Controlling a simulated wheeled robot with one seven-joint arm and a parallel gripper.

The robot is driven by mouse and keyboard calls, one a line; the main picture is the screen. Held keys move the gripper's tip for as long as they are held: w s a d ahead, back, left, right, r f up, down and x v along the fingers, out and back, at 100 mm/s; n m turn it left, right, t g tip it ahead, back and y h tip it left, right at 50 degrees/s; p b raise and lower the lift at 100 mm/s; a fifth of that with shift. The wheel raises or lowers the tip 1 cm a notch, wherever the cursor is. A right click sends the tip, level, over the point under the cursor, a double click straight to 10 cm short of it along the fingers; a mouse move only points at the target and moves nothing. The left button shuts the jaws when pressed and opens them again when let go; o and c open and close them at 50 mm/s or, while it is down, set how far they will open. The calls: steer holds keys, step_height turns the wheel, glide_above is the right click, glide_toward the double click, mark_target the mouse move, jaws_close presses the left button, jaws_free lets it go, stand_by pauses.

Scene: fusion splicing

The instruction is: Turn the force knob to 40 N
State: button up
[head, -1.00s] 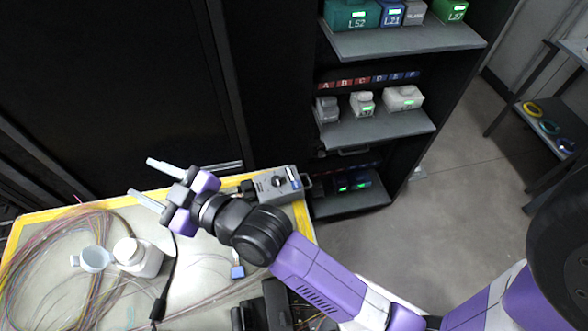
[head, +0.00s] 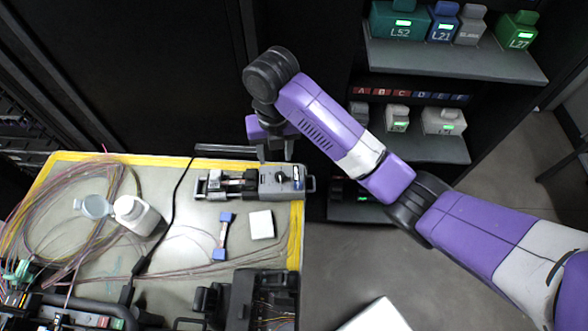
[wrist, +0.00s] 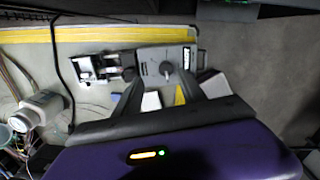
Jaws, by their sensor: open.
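The force knob (head: 280,177) is a dark round knob on top of a grey tester box (head: 297,194) at the back right of the table. In the wrist view the knob (wrist: 166,69) shows with a small pointer, on the light grey face of the box (wrist: 150,54). The scale marks and the set value are too small to read. My gripper (head: 275,156) is open and points down just above and behind the box. In the wrist view its fingers (wrist: 161,84) spread to either side of the knob, apart from it.
A metal clamp fixture (head: 228,183) adjoins the box on the left. Shelves with labelled boxes (head: 452,60) stand at the right.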

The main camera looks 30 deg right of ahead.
mark_target(280, 175)
steer(key=shift+s+d+n+g, duration=0.3)
steer(key=shift+s+n, duration=0.25)
steer(key=shift+n, duration=0.25)
steer(key=shift+a+f+b, duration=0.15)
steer(key=shift+f+b, duration=2.05)
steer(key=shift+f, duration=1.7)
jaws_close()
